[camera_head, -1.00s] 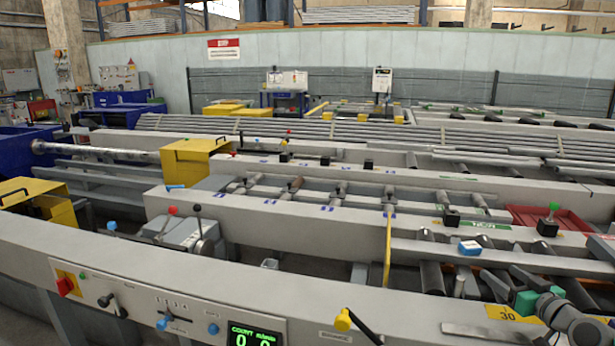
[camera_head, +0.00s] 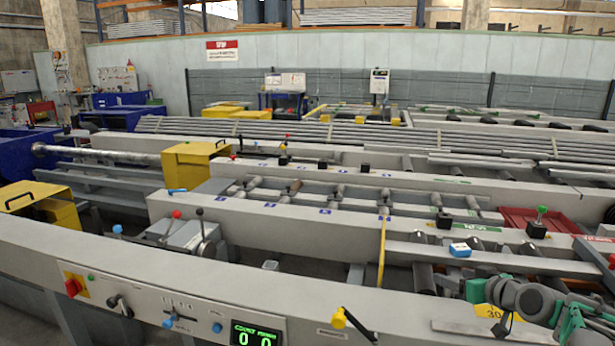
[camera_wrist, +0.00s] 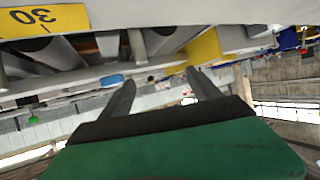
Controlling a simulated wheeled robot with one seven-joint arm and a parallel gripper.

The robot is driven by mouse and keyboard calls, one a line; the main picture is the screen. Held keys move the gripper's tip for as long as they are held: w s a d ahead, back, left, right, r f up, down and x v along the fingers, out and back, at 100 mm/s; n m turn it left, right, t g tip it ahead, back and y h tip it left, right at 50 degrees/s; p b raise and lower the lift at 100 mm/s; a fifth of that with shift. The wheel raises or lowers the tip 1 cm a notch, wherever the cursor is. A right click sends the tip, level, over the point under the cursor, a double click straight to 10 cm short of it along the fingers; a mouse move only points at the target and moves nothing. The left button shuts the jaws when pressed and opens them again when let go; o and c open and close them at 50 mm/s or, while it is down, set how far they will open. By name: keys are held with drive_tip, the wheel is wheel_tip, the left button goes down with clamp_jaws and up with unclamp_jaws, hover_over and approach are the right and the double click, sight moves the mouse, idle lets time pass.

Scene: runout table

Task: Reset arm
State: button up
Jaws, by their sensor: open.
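My gripper (camera_wrist: 158,88) shows in the wrist view as two dark fingers standing apart on a green body, with nothing between them. In the head view, part of my green and grey arm (camera_head: 535,302) is at the lower right, over the front beam. The fingertips cannot be made out there. In the wrist view the scene appears upside down, with the yellow "30" label (camera_wrist: 45,20) at the upper left.
The long front beam (camera_head: 140,275) carries a red switch (camera_head: 73,287), levers and a green counter display (camera_head: 256,334). A yellow-knobbed lever (camera_head: 340,317) stands near my arm. Rollers and a blue-and-white block (camera_head: 460,250) lie behind. A red tray (camera_head: 530,218) sits further back.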

drive_tip(key=s+a+r+g+h+p, duration=0.1)
drive_tip(key=s+a+r+g+p, duration=0.3)
drive_tip(key=a, duration=0.5)
drive_tip(key=s+a+r+g+p, duration=0.1)
drive_tip(key=s+a+r+p, duration=0.15)
drive_tip(key=s+a, duration=0.5)
drive_tip(key=s+a+m+g+h+p, duration=0.1)
drive_tip(key=s+a+g+p, duration=0.1)
drive_tip(key=s, duration=0.5)
drive_tip(key=s+a+g+p, duration=0.2)
drive_tip(key=s+a+p, duration=0.1)
drive_tip(key=s, duration=0.5)
drive_tip(key=shift+s+a+r+m+h+p, duration=0.15)
drive_tip(key=shift+a+r+m+h+p, duration=0.25)
drive_tip(key=shift+a, duration=0.35)
